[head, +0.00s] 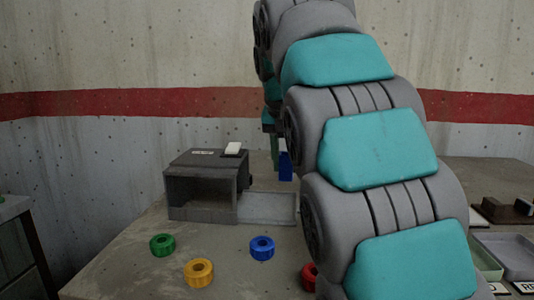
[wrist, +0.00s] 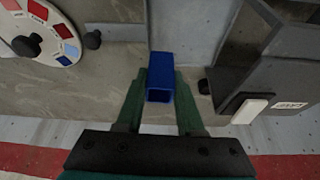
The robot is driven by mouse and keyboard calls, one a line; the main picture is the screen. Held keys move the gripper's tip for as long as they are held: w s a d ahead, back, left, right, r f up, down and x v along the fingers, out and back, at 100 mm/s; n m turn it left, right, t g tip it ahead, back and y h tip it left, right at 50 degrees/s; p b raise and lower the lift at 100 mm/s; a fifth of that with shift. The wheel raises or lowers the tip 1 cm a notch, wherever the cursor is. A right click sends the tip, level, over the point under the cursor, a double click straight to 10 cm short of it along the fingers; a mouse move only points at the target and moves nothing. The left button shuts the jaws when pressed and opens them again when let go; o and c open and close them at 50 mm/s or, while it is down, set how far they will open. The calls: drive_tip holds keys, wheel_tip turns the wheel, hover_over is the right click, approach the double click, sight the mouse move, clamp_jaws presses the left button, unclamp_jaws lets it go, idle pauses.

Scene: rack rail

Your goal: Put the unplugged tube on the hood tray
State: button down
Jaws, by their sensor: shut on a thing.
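A blue square-section tube (wrist: 161,78) is between the green fingers of my gripper (wrist: 160,98) in the wrist view, its hollow end facing the camera. In the head view the tube (head: 285,166) hangs from my gripper (head: 275,150), partly hidden by my arm. The dark box-like hood (head: 202,212) stands open at the front on the table. The shallow grey hood tray (head: 268,208) adjoins its right side. The tube shows just above and behind the tray in the head view; its exact height is hard to tell.
A white block (head: 233,148) is on the hood's top. Green (head: 162,245), yellow (head: 199,272), blue (head: 262,248) and red (head: 310,276) rings lie in front. A dial with coloured patches (wrist: 38,32) shows left in the wrist view. Another tray (head: 506,255) is at right.

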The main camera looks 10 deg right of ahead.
drive_tip(key=shift+w+a+f+n+b, duration=0.2)
drive_tip(key=shift+a+f+b, duration=0.15)
drive_tip(key=shift+f, duration=0.25)
drive_tip(key=shift+w+a+f+n+b, duration=0.2)
drive_tip(key=shift+a+f+b, duration=0.15)
drive_tip(key=shift+f, duration=0.2)
drive_tip(key=shift+f+b, duration=1.05)
drive_tip(key=shift+f, duration=1)
drive_tip(key=shift+f, duration=0.25)
drive_tip(key=shift+c, duration=2.3)
unclamp_jaws()
drive_tip(key=shift+r, duration=0.15)
drive_tip(key=shift+r+p, duration=1.9)
drive_tip(key=shift+r, duration=0.8)
wheel_tip(320, 180, up, 2)
drive_tip(key=shift+r, duration=0.2)
